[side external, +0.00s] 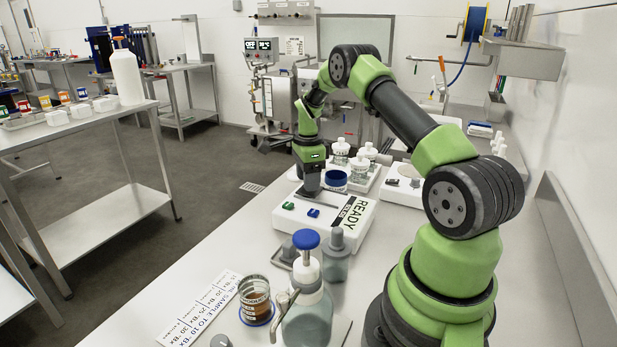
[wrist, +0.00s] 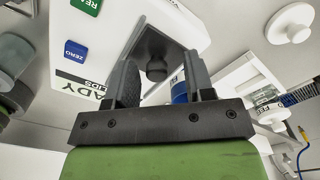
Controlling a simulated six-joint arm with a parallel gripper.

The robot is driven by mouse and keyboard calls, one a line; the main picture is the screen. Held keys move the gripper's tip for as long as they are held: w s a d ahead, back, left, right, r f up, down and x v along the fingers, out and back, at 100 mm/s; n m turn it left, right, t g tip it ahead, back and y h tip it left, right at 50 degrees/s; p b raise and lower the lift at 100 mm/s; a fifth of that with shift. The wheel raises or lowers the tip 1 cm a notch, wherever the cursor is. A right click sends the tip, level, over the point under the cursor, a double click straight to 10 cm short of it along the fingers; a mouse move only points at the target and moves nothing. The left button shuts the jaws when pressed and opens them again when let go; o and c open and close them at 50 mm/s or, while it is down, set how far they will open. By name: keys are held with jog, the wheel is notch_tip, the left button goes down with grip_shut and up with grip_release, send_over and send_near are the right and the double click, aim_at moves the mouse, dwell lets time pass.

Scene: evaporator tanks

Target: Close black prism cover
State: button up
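The black prism cover (wrist: 155,42) is a dark plate with a round knob, on the white instrument with green READ and blue ZERO buttons. In the wrist view my gripper (wrist: 160,66) is open, with one finger on each side of the knob and visible gaps between. In the side view my gripper (side external: 312,186) points down over the back part of the white instrument (side external: 345,228). There the cover is mostly hidden behind the gripper, and I cannot tell its angle.
A blue-rimmed container (side external: 335,179) stands close to the gripper's right. White-capped jars (side external: 359,168) stand behind it. A blue-topped pump bottle (side external: 307,290) and a sample beaker (side external: 256,300) stand in front. The bench left of the instrument is clear.

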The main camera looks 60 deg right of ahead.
jog(key=shift+r, duration=0.1)
notch_tip(320, 180, up, 10)
dwell(0.4)
